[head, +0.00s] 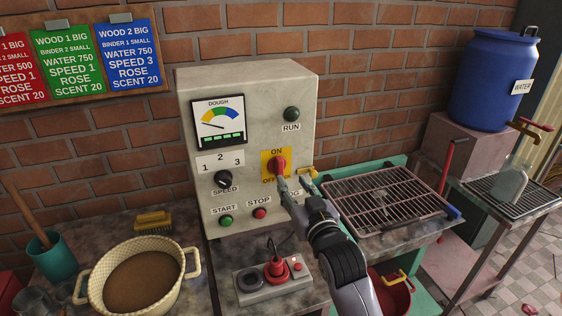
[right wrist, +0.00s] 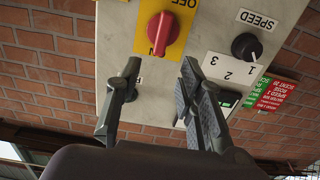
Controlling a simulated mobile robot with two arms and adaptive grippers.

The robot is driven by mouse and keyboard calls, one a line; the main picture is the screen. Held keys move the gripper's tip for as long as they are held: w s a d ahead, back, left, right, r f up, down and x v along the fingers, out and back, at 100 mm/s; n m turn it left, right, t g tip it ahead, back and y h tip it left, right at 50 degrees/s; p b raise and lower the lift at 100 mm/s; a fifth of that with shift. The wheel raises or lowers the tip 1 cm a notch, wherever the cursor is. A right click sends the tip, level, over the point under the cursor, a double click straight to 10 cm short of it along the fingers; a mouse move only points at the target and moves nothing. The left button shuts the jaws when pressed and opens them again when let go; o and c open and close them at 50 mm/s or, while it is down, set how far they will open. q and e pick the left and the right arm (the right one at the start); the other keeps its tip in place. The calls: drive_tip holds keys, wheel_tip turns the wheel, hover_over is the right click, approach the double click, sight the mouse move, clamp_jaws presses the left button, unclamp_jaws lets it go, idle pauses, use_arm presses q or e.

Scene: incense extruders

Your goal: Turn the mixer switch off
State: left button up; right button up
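The mixer switch (head: 279,164) is a red rotary knob on a yellow ON/OFF plate on the front of the pale control box (head: 247,90). It also shows in the right wrist view (right wrist: 163,32), upside down, with its white-marked end toward the ON label. My right gripper (head: 296,181) is just below and in front of the knob. In the right wrist view its fingers (right wrist: 160,66) are spread and empty, and the knob lies beyond the tips, apart from them. My left gripper is out of view.
The box also carries a speed knob (head: 223,178), a green start button (head: 225,221), a red stop button (head: 260,213) and a dough gauge (head: 219,122). A wire rack (head: 385,199) stands to the right. A cream pot (head: 137,280) stands at lower left.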

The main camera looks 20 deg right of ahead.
sight(281, 165)
drive_tip(key=w+p, duration=0.1)
drive_tip(key=w, duration=0.7)
drive_tip(key=shift+a+r+p, duration=0.1)
drive_tip(key=shift+a+p, duration=0.05)
drive_tip(key=shift+p, duration=0.15)
drive_tip(key=shift+w, duration=0.5)
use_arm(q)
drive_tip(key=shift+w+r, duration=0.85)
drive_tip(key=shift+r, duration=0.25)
use_arm(e)
clamp_jaws()
